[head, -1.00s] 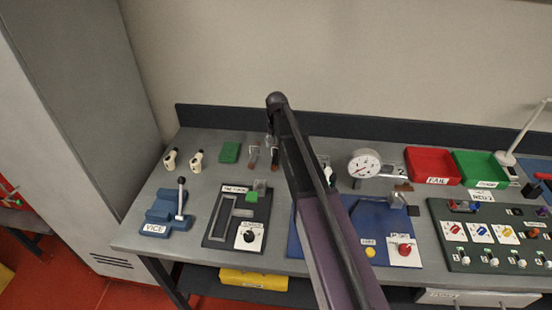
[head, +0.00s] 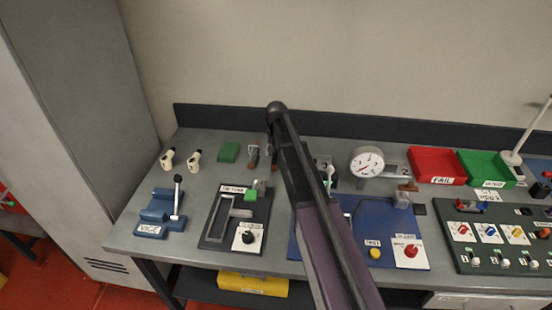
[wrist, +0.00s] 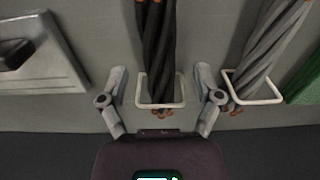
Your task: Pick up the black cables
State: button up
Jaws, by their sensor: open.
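My gripper (wrist: 160,74) is open, with one finger on each side of the bundle and holder. There is a visible gap on both sides, and I cannot tell the height difference. In the head view my arm covers most of this spot, and the gripper is not clearly visible there.
A grey cable bundle (wrist: 266,45) in another white holder stands close beside the right finger, with a green object (wrist: 305,82) beyond it. A grey plate (wrist: 72,82) lies to the left. In the head view, a dial gauge (head: 367,161) and red tray (head: 437,165) stand right of my arm.

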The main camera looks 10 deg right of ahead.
aim_at(276, 154)
dwell(0.3)
grip_shut()
jog(key=shift+r, duration=0.1)
notch_tip(276, 154, up, 10)
jog(key=p, duration=1)
dwell(0.8)
